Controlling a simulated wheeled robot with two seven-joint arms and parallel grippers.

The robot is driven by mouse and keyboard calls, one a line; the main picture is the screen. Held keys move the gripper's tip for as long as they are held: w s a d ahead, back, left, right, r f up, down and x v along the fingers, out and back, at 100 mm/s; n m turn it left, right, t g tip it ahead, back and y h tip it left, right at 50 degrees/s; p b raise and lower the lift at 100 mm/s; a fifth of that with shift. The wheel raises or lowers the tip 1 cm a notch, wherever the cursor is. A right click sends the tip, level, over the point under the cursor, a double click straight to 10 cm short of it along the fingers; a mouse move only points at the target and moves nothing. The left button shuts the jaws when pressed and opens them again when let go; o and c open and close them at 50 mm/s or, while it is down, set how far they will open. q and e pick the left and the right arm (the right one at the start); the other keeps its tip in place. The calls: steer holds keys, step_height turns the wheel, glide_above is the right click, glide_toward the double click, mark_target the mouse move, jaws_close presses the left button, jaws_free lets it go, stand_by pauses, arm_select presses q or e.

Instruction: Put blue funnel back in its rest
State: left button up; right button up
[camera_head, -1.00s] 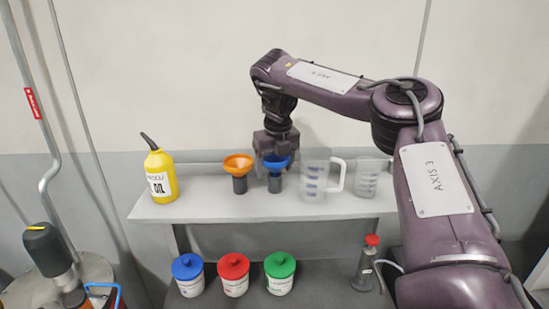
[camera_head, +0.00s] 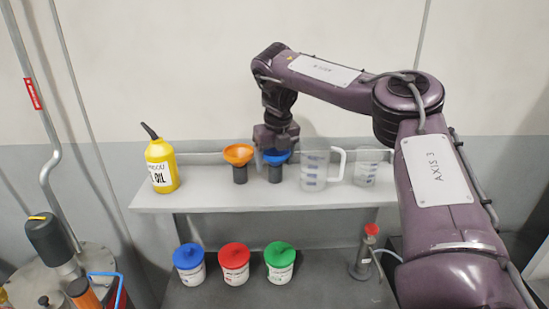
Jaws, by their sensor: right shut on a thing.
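The blue funnel (camera_head: 276,157) is on the upper shelf, with its cone over a dark cylindrical rest (camera_head: 275,174). My right gripper (camera_head: 277,148) comes down from above and is shut on the blue funnel. The fingers partly hide the funnel's rim. The funnel looks upright; whether its spout is fully seated in the rest is hard to tell at this size. My left gripper is not in view.
An orange funnel (camera_head: 238,154) sits in a similar rest just left. A clear measuring jug (camera_head: 314,170) stands close on the right, with a smaller one (camera_head: 367,168) beyond. A yellow oil bottle (camera_head: 161,167) is at the shelf's left. Lidded tubs (camera_head: 234,268) stand below.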

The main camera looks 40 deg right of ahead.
steer(key=o, duration=1.2)
steer(key=shift+r, duration=0.1)
steer(key=r, duration=0.5)
steer(key=s+r, duration=0.1)
steer(key=r, duration=0.1)
steer(key=shift+s+a+r, duration=0.1)
steer(key=shift+a+r, duration=0.1)
steer(key=shift+r, duration=0.1)
steer(key=shift+f, duration=0.1)
